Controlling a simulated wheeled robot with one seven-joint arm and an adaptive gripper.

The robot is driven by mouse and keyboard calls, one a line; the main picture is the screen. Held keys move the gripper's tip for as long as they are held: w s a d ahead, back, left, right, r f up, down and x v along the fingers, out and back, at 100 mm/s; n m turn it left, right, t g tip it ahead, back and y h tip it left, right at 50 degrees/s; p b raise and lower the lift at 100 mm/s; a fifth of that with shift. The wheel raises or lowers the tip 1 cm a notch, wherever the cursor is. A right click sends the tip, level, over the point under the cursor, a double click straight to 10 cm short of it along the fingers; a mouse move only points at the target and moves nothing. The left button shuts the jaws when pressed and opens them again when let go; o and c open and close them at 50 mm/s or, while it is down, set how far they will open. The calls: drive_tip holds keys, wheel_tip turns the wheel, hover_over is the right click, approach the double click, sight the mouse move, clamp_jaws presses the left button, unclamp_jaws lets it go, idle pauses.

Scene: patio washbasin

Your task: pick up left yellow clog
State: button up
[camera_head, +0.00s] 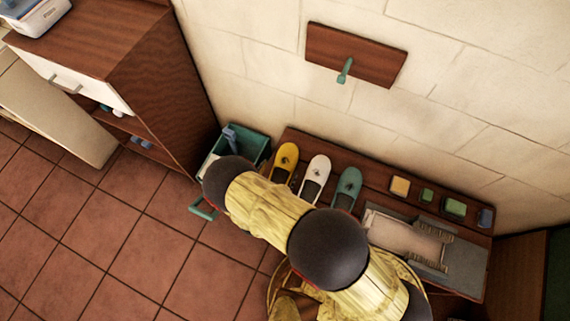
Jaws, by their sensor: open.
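One yellow clog (284,161) lies at the left end of a brown wooden bench or shelf (291,137) against the wall. A white clog (319,168) is beside it on the right, then a green clog (349,182). My arm spans the lower middle of the picture, in front of the bench, and its far dark joint is left of and below the yellow clog. My gripper is not visible; I cannot see its fingers or anything in them. The near end of the yellow clog is close to my arm's outline.
A green bin (251,145) stands left of the clogs, partly behind my arm. A wooden cabinet (152,87) stands further left. Several small blocks, including a yellow one (400,187), and a grey basin-like tray (465,266) are at right. Tiled floor at lower left is clear.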

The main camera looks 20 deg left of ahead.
sight(284, 162)
drive_tip(key=b+x, duration=0.2)
drive_tip(key=x, duration=0.2)
drive_tip(key=shift+w+d+f, duration=0.15)
drive_tip(key=shift+f, duration=0.05)
drive_tip(key=shift+w+f+b, duration=0.1)
drive_tip(key=shift+w+b, duration=0.25)
drive_tip(key=shift+w, duration=0.05)
drive_tip(key=c, duration=0.3)
drive_tip(key=c, duration=1.2)
drive_tip(key=shift+o, duration=0.2)
